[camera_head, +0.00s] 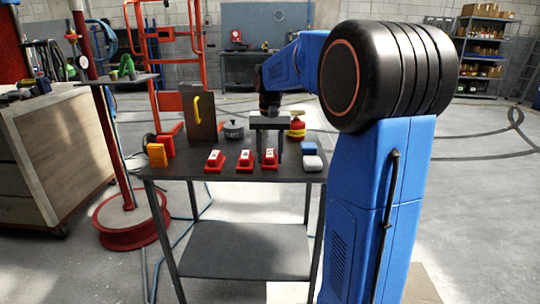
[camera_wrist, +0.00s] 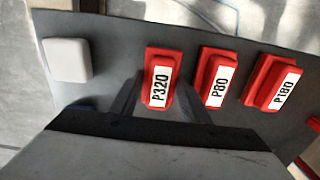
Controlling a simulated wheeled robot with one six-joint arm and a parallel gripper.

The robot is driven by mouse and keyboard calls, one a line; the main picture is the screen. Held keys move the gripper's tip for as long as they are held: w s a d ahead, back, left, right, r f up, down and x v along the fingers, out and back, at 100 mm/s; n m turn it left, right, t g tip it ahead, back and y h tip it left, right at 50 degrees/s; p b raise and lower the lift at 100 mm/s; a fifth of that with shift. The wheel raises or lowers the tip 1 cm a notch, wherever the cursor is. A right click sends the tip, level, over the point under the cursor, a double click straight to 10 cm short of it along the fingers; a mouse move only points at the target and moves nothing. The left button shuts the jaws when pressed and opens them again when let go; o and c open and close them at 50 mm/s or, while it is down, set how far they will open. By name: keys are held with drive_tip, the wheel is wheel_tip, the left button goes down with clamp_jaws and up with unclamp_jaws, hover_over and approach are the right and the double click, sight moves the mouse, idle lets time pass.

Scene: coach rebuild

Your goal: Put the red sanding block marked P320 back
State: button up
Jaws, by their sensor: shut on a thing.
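The red sanding block marked P320 (camera_wrist: 158,80) has a white label, readable in the wrist view. In the head view it is the rightmost red block (camera_head: 270,159) of a row on the dark table. My gripper (camera_head: 269,153) points down over it with one finger on each side, shut on it. The fingers (camera_wrist: 160,92) also flank it in the wrist view. I cannot tell whether its underside touches the tabletop. Beside it sit the red blocks marked P80 (camera_wrist: 216,80) and P180 (camera_wrist: 274,83), which also show in the head view (camera_head: 245,160) (camera_head: 215,161).
A white block (camera_head: 312,163) and a blue block (camera_head: 309,148) lie right of the row. Behind stand a red-and-yellow can (camera_head: 297,128), a grey round tin (camera_head: 233,130) and a dark upright box with a yellow handle (camera_head: 200,120). Orange pieces (camera_head: 157,155) are at left.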

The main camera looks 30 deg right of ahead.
sight(270, 152)
drive_tip(key=o, duration=1)
drive_tip(key=shift+r, duration=0.1)
wheel_tip(270, 152, up, 12)
drive_tip(key=s+a+f+n+t, duration=0.1)
drive_tip(key=s+a+f, duration=0.4)
drive_tip(key=s, duration=0.5)
drive_tip(key=s+a+f+n+t, duration=0.2)
drive_tip(key=s+a+f, duration=0.3)
drive_tip(key=s+f, duration=0.3)
drive_tip(key=s+a+f+n+t, duration=0.1)
drive_tip(key=s+a+f+n, duration=0.2)
drive_tip(key=s, duration=0.9)
drive_tip(key=a+f, duration=0.3)
drive_tip(key=f, duration=0.1)
drive_tip(key=shift+s+f+n+t, duration=0.15)
drive_tip(key=shift+s+n+t, duration=0.1)
drive_tip(key=shift+n+t, duration=0.15)
